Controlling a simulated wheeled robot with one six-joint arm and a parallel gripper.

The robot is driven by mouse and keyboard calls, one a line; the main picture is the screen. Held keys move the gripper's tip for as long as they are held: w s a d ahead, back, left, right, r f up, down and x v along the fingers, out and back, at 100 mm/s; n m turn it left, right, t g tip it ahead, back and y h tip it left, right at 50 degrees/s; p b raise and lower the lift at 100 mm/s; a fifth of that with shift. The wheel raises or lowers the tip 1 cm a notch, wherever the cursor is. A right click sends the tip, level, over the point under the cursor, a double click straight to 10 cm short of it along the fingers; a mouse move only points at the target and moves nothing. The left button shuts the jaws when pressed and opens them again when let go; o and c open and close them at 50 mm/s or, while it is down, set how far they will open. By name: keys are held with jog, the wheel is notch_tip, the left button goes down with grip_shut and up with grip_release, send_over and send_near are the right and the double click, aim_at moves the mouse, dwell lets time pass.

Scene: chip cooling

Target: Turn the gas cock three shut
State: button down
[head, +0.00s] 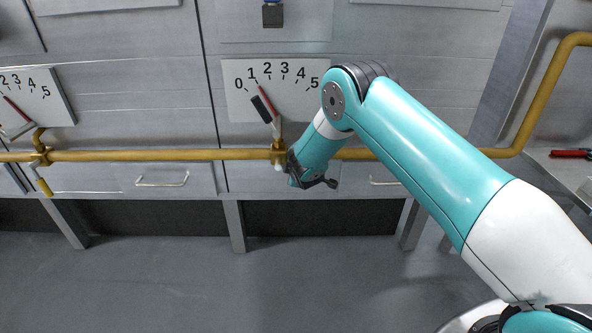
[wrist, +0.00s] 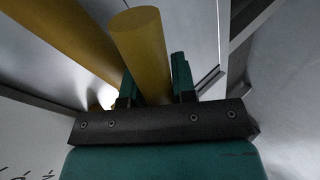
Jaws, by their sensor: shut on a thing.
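The gas cock (head: 278,150) sits on the yellow pipe (head: 130,155) below the middle dial plate (head: 240,103) in the head view. No number label on the cock can be read. My gripper (head: 290,165) is at this cock, and my forearm and wrist hide part of it. In the wrist view, the round-ended yellow handle (wrist: 138,28) stands between the two green fingers of my gripper (wrist: 155,88), which is shut on it. The dial's red needle (head: 264,94) points between 1 and 2.
Another cock (head: 40,155) with a lever hanging down (head: 44,183) and its own dial (head: 60,97) is at the left. A drawer handle (head: 162,181) shows under the pipe. The pipe bends upward at the right. The grey floor (head: 150,280) in front is clear.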

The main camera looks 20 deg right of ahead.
dwell(0.4)
jog(key=c, duration=1)
grip_release()
jog(key=shift+o, duration=0.4)
jog(key=shift+r, duration=0.1)
jog(key=shift+w, duration=0.1)
